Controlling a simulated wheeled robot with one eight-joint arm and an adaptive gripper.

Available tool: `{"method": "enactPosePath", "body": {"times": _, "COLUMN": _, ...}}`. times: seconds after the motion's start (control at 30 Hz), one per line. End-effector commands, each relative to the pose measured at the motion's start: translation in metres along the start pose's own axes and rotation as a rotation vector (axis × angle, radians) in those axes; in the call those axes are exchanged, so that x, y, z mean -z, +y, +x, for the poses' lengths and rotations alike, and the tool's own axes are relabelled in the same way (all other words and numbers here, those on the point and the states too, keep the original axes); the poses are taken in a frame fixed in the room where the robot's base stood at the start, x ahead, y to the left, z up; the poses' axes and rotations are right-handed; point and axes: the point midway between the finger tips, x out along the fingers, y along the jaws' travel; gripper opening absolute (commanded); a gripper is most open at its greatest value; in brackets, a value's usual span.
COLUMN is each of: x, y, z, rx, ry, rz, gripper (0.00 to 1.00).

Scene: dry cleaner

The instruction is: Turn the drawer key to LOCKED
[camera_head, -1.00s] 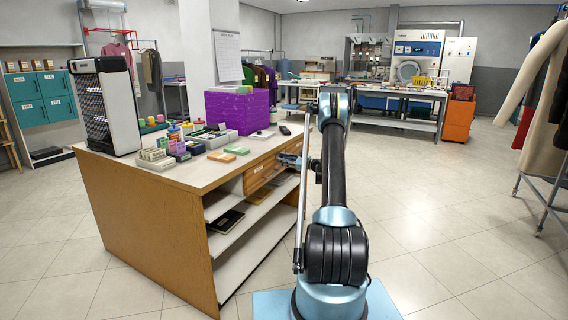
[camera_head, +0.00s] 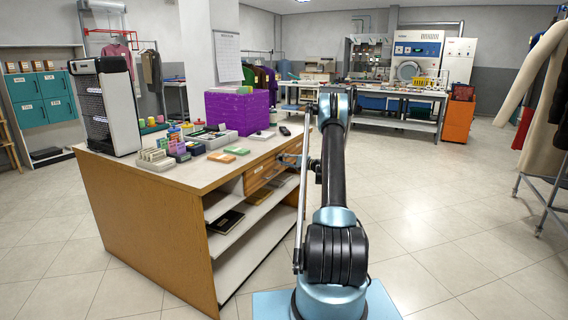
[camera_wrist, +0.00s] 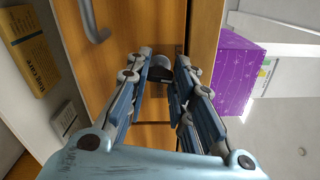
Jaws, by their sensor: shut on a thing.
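The wooden drawer front (camera_wrist: 118,62) fills the middle of the wrist view; it also shows on the counter's side in the head view (camera_head: 257,176). A dark grey round-headed key (camera_wrist: 160,72) sits on it, between the fingertips. My gripper (camera_wrist: 165,68) is shut on the key, with one finger on each side. The fingers hide part of the key, and I cannot read any LOCKED mark or tell the key's angle. In the head view my gripper (camera_head: 290,160) is at the drawer, small and partly hidden by my arm.
A curved metal drawer handle (camera_wrist: 92,22) is beside the key. Open shelves below the drawer hold a dark book (camera_head: 226,221). A purple box (camera_head: 237,112) and several small items stand on the counter top (camera_head: 190,176). The floor right of my arm is clear.

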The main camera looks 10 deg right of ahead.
Motion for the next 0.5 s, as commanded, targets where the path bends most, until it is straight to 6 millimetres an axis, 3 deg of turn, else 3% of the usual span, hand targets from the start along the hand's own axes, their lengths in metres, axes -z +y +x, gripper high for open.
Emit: {"method": "enactPosePath", "body": {"times": 0.5, "x": -0.003, "y": 0.0052, "z": 0.0001, "rx": -0.009, "ry": -0.007, "rz": -0.241, "gripper": 0.03}}
